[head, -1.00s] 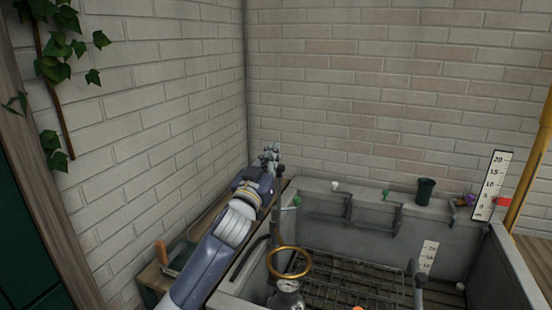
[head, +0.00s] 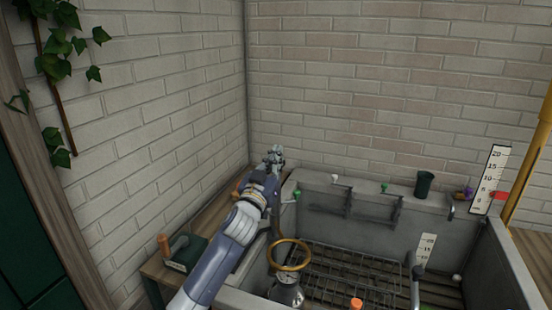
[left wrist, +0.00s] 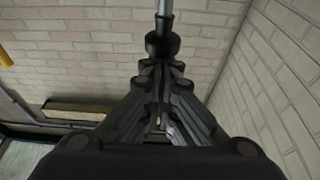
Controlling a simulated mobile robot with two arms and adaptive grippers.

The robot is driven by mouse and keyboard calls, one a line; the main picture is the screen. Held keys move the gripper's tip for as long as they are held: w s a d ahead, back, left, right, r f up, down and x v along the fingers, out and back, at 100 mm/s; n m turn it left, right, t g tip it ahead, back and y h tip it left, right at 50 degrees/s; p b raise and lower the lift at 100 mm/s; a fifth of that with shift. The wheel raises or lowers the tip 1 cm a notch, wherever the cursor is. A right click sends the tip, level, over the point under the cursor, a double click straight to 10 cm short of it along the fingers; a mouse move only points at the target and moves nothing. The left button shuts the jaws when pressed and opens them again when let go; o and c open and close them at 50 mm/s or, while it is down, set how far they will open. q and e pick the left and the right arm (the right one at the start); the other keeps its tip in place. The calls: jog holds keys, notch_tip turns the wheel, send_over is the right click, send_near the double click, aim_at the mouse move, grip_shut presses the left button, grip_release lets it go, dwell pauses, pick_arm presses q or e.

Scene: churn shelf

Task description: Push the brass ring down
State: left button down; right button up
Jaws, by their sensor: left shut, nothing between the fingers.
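The brass ring (head: 290,240) lies roughly flat like a hoop in the lower middle of the head view, above a grey gauge-topped canister (head: 286,291) inside the grey basin. My left gripper (head: 275,155) is beyond the ring, up near the wall corner, and clear of it. Its fingers are shut and empty. In the left wrist view the fingers (left wrist: 161,66) come together just below a dark knob on a metal rod (left wrist: 162,42); I cannot tell whether they touch it. The ring does not show in the left wrist view. My right gripper is not in view.
The basin (head: 322,184) has metal racks (head: 345,268) and hooks along its back wall. A dark green cup (head: 424,185) stands on its rim. A scale with a red marker (head: 495,180) is at right.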

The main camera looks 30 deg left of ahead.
aim_at(279, 199)
pick_arm(q)
notch_tip(279, 199, down, 15)
jog(key=b, duration=1)
jog(key=shift+f, duration=0.1)
notch_tip(279, 199, up, 5)
jog(key=p, duration=0.4)
jog(key=b+v, duration=0.3)
jog(key=v, duration=0.7)
jog(key=shift+f, duration=0.15)
